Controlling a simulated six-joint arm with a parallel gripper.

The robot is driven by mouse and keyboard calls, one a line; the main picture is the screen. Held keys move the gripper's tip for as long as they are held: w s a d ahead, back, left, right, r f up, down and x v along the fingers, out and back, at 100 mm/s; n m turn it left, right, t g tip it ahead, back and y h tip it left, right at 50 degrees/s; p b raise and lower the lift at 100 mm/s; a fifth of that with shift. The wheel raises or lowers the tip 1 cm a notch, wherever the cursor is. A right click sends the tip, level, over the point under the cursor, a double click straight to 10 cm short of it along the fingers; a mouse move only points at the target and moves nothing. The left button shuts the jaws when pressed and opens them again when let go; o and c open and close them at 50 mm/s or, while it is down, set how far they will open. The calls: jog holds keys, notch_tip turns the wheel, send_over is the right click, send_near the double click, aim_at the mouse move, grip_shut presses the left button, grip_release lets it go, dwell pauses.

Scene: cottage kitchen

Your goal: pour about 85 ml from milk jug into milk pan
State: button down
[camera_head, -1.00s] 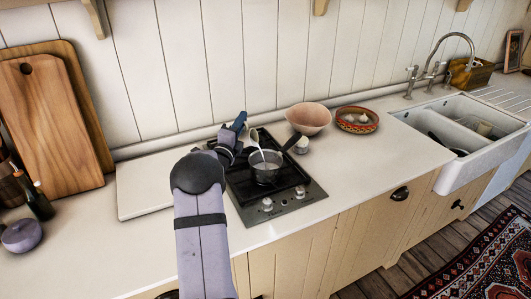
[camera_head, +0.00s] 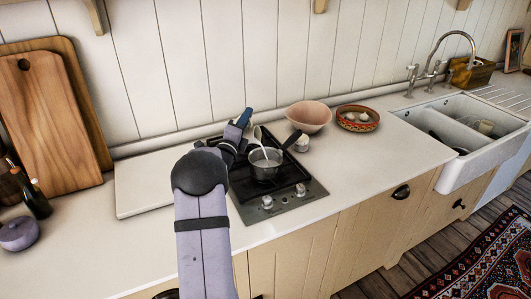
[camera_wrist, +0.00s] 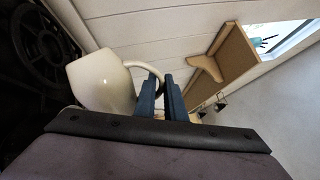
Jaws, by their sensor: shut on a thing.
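In the head view the jug (camera_head: 257,132) is a small pale shape, tilted above the pan and partly hidden by my gripper (camera_head: 243,118). A thin white streak, which looks like milk, runs from the jug down into the pan. The milk pan (camera_head: 265,166) is grey metal and stands on the hob, its dark handle pointing up and right. The level inside is too small to read.
The black hob (camera_head: 286,192) is around the pan. A pink bowl (camera_head: 309,117) and a patterned bowl (camera_head: 358,119) stand to the right. A pale board (camera_head: 150,190) lies left of the hob.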

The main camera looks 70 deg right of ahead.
jog(key=shift+s+r+m+b, duration=0.25)
jog(key=shift+s+m+b, duration=0.5)
jog(key=shift+b, duration=0.45)
